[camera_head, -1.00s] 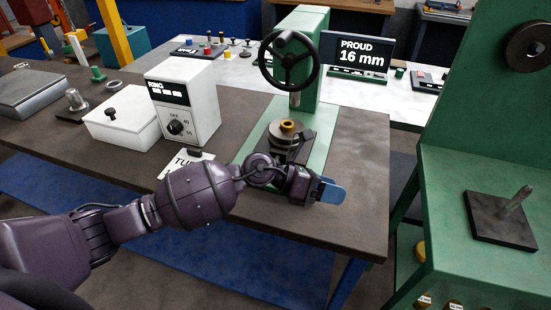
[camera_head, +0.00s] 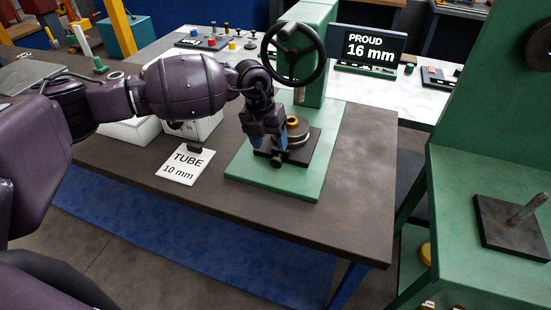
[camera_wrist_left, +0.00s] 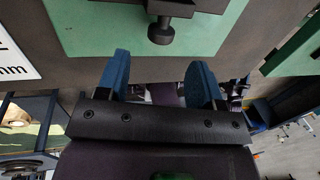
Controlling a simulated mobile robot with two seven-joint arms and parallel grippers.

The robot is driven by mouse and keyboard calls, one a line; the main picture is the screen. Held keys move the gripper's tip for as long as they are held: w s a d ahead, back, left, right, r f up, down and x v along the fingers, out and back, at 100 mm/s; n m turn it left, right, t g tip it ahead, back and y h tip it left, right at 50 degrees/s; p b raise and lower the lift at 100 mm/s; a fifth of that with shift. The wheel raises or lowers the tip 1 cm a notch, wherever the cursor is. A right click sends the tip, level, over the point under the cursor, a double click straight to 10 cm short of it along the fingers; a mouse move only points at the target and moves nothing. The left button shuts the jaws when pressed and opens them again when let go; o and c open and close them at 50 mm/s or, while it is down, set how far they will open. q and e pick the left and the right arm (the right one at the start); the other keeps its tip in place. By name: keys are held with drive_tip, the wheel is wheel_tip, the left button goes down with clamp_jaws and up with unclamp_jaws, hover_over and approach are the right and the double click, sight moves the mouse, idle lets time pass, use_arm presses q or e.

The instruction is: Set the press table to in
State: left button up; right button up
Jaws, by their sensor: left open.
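The green press (camera_head: 318,80) stands on the grey bench, with a black handwheel (camera_head: 293,53) on its front. On its green base plate (camera_head: 300,184) lies a dark sliding table (camera_head: 311,150), carrying round steel parts with a yellow ring (camera_head: 292,122). A black knob (camera_head: 276,161) sticks out of the table's front; it also shows in the left wrist view (camera_wrist_left: 160,33). My left gripper (camera_head: 269,142) is open, its blue fingers pointing down near the table's front left. In the wrist view the fingers (camera_wrist_left: 158,82) are apart and empty, with the knob beyond their tips. My right gripper is out of view.
A white card reading TUBE 10 mm (camera_head: 185,165) lies left of the press. A display reading PROUD 16 mm (camera_head: 368,50) stands behind. A green machine (camera_head: 490,180) stands to the right. The bench's front right is clear.

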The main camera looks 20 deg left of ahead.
sight(275, 158)
use_arm(q)
drive_tip(key=x, duration=0.5)
drive_tip(key=shift+d+f, duration=0.2)
drive_tip(key=shift+f, duration=0.5)
